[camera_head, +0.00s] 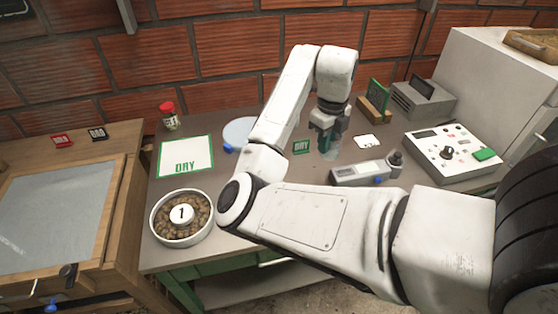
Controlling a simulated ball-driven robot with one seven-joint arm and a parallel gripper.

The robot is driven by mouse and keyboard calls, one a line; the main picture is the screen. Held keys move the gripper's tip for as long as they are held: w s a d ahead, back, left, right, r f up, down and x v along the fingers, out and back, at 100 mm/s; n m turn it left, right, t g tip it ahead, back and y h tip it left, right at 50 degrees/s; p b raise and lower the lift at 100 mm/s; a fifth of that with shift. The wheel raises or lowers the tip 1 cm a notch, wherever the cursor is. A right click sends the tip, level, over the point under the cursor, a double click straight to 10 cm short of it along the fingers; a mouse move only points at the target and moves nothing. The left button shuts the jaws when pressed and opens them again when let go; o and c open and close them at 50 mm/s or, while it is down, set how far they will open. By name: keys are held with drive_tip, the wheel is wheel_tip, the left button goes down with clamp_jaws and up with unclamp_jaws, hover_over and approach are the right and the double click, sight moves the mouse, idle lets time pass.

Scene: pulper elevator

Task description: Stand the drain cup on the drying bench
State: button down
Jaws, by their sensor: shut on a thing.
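My gripper (327,140) points down over the back middle of the grey table (230,172). It is shut on a small pale, see-through thing (331,155) at its fingertips. This may be the drain cup, but it is mostly hidden and I cannot tell whether it touches the table. A white mat (186,152) with a green border and the word DRY lies to the left on the table. A small green DRY sign (302,146) stands just left of my gripper. Which surface is the drying bench is not clear.
A bowl of brown beans (165,205) with a 1 marker sits at front left. Behind are a red-lidded jar (169,116) and a pale round dish (238,131). A grey device (358,173) and a control box (455,150) stand right. A wooden framed bench (118,195) stands left.

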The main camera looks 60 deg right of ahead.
drive_tip(key=w+d+f, duration=0.1)
drive_tip(key=w+f, duration=0.2)
drive_tip(key=w, duration=0.1)
drive_tip(key=w+d+f+b, duration=0.1)
drive_tip(key=w+f, duration=0.2)
drive_tip(key=w, duration=0.1)
drive_tip(key=w+d+f+b, duration=0.1)
drive_tip(key=w+f, duration=0.2)
drive_tip(key=w, duration=0.1)
drive_tip(key=shift+w+d, duration=0.2)
drive_tip(key=shift+w+f+p, duration=0.2)
drive_tip(key=shift+f+p, duration=0.2)
drive_tip(key=shift+f, duration=1.4)
drive_tip(key=shift+f, duration=0.15)
drive_tip(key=c, duration=1.7)
unclamp_jaws()
drive_tip(key=o, duration=0.5)
drive_tip(key=shift+c, duration=0.2)
